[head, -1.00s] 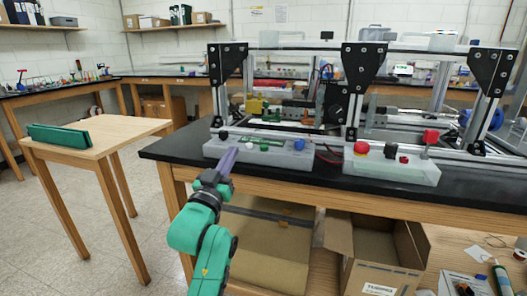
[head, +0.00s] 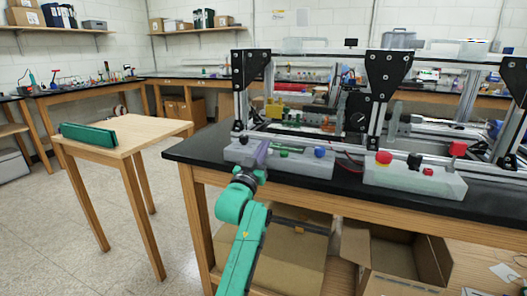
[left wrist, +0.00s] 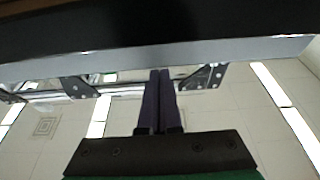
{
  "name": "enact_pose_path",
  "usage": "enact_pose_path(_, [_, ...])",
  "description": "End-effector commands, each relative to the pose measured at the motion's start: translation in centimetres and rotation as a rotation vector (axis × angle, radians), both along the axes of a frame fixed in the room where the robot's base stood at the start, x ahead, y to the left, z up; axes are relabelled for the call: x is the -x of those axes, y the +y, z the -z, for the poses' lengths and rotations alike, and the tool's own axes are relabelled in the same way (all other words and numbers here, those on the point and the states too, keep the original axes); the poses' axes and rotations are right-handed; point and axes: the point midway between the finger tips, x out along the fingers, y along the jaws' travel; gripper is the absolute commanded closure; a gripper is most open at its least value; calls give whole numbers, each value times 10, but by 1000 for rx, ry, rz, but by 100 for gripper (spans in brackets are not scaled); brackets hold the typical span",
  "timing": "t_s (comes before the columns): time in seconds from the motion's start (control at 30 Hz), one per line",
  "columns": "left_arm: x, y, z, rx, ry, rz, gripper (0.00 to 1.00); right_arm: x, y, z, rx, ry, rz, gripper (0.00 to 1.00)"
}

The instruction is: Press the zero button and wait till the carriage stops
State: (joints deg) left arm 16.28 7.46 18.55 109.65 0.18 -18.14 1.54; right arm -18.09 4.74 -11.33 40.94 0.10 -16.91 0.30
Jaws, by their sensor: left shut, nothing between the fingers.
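My left gripper (head: 261,148) is shut and empty. Its purple fingers overlap the left part of the left pale control box (head: 318,167), and I cannot tell whether they touch it. This box bears a black knob (head: 243,140), green parts (head: 284,152) and a blue knob (head: 320,152). The right pale control box (head: 440,185) has a red mushroom button (head: 384,158), a black button (head: 414,161) and a small red button (head: 428,172). I can read no zero label. I cannot pick out the carriage for certain within the extrusion frame (head: 390,68). The closed left fingers (left wrist: 160,95) also show in the left wrist view.
The black bench top (head: 345,189) carries the frame and both boxes. A wooden side table (head: 140,133) with a green object (head: 88,135) stands at left. An open cardboard box (head: 395,262) sits below the bench. Floor is clear between the tables.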

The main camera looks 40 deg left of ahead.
Motion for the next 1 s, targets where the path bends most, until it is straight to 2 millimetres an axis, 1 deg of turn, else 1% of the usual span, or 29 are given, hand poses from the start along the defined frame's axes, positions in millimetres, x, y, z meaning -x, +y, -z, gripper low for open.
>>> enact_pose_path(0.03, [0, 0, 5, 0, 1, 0, 100, -1, 0, 0, 0, -1, 1, 20])
enact_pose_path(0.1, [0, 0, 6, 0, 0, 0, 100, -2, 0, 0, 0, -1, 1, 20])
enact_pose_path(0.37, [1, 0, 7, 1, 0, 0, 100, -2, 0, 0, 0, 0, 2, 20])
enact_pose_path(0.5, [0, 0, 20, 2, 3, 0, 100, -1, 0, 4, 2, 10, 4, 20])
enact_pose_path(0.57, [0, 0, 26, 3, 3, 1, 100, -5, 1, 3, 1, 8, 6, 20])
enact_pose_path(0.67, [0, 0, 28, 4, 6, 1, 100, -14, 4, -1, -3, -5, 7, 20])
enact_pose_path(0.87, [-1, 0, 30, 7, 12, 2, 100, -9, 1, 0, 1, 3, 5, 20])
enact_pose_path(1.0, [-2, 0, 34, 8, 14, 3, 100, -9, 1, 2, 1, 2, 4, 20])
